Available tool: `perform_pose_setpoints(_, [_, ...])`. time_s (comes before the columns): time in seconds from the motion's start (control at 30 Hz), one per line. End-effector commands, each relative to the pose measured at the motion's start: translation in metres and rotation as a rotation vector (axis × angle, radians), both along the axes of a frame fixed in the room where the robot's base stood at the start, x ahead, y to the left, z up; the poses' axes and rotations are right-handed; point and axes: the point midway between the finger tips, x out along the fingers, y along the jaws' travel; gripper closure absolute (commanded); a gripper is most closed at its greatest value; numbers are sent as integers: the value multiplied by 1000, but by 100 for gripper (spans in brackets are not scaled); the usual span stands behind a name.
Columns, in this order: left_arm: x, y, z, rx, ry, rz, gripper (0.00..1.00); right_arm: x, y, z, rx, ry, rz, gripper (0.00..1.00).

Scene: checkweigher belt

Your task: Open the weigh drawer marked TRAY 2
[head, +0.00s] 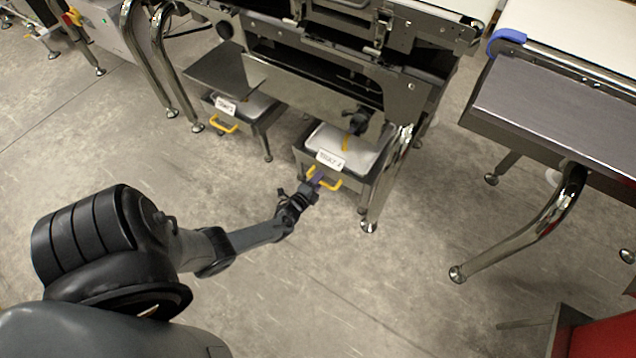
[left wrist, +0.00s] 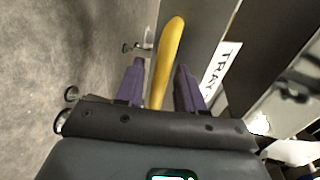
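The TRAY 2 drawer (head: 368,167) is a grey drawer low under the machine, and its pale interior shows from above. Its white label (head: 331,161) is on the front, above a yellow bar handle (head: 338,184). My left gripper (head: 317,178) is at the left part of this handle. In the left wrist view, the yellow handle (left wrist: 168,55) passes between the two purple fingers of my left gripper (left wrist: 160,80). The fingers are apart, with a gap visible on the left side of the handle. The label (left wrist: 220,72) shows partly at the right. My right gripper is not in view.
A similar drawer with a yellow handle (head: 223,126) and a white label (head: 225,105) is to the left. A shiny machine leg (head: 380,190) stands just right of TRAY 2. A separate conveyor (head: 545,110) is at the right. The floor in front is clear.

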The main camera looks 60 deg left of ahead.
Motion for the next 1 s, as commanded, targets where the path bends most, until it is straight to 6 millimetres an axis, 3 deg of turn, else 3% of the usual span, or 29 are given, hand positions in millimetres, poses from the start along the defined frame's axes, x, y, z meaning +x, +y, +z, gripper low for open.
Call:
perform_pose_setpoints(0.37, [4,2,0,0,-1,0,64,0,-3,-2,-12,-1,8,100])
perform_pose_setpoints(0.6, [3,2,0,0,-1,0,100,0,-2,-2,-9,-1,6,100])
perform_pose_setpoints(1.0, [-2,1,0,-1,1,4,100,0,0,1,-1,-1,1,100])
